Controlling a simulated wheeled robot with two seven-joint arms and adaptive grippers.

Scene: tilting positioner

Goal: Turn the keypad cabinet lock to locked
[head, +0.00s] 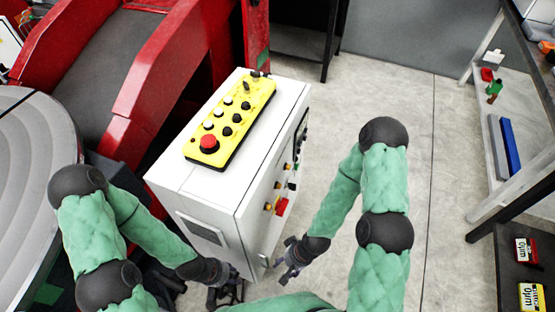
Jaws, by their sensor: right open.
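The white control cabinet (200,175) stands in the middle of the head view. Its right side carries several small knobs and buttons, with a red part (281,207) low among them. I cannot make out which of these small parts is the keypad lock, nor how it is turned. My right gripper (284,270) is open and empty, low beside the cabinet's right side and apart from the knobs. My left gripper (228,291) is low in front of the cabinet; its fingers are dark and too unclear to tell open from shut.
A yellow control box (233,120) with a red button lies on the cabinet top. A red machine frame (160,70) stands behind left, and a round grey table (35,160) at left. Shelves (510,170) line the right edge. The floor (445,130) between is clear.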

